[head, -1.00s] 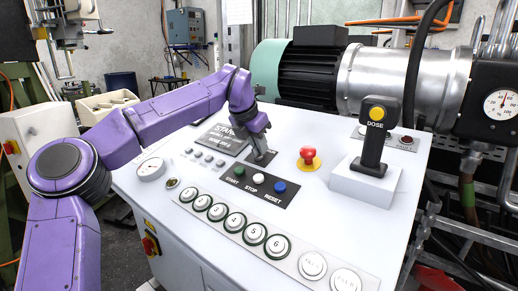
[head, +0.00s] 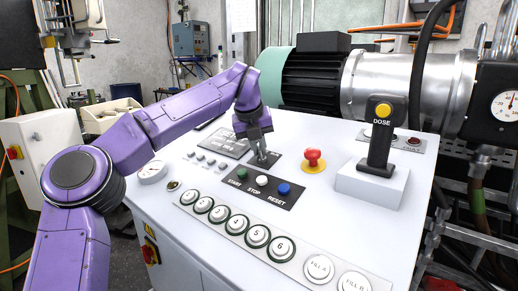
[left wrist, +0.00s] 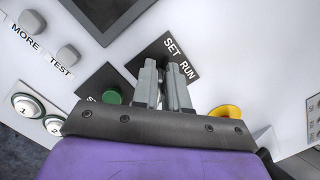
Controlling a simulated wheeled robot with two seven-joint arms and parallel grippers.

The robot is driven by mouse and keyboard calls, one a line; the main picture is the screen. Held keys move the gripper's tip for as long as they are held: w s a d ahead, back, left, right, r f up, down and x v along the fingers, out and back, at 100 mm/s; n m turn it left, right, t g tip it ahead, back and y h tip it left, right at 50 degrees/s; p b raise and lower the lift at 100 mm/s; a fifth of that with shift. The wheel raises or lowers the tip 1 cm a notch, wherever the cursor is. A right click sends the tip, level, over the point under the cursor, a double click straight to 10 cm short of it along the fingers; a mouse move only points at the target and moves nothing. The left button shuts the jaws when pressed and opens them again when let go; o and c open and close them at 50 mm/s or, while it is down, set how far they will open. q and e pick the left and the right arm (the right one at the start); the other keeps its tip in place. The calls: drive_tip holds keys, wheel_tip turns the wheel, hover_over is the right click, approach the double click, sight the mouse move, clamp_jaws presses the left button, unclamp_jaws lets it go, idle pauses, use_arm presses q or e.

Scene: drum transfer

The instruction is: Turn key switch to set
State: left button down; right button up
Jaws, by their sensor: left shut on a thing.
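The key switch plate (head: 272,157) is a small dark plate on the white control panel, above the START, STOP and RESET strip. My left gripper (head: 260,157) reaches down onto it from above. In the left wrist view the same plate (left wrist: 188,72) shows the words SET and RUN beside my left gripper (left wrist: 164,66). Its two grey fingers are close together over the plate, shut on the key switch. The key itself is hidden between the fingers, so its angle cannot be told. My right gripper is not in view.
The button strip (head: 258,204) lies just in front of my left gripper. A red mushroom button (head: 314,154) stands to the right, and the DOSE lever (head: 380,140) rises beyond it. Numbered buttons (head: 235,224) line the panel's front. A motor (head: 312,75) stands behind.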

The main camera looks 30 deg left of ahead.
use_arm(q)
drive_tip(key=shift+n, duration=0.4)
drive_tip(key=c, duration=1.2)
unclamp_jaws()
drive_tip(key=shift+c, duration=0.2)
drive_tip(key=v, duration=1)
drive_tip(key=shift+r+p, duration=0.25)
drive_tip(key=shift+p, duration=0.05)
drive_tip(key=shift+s, duration=0.1)
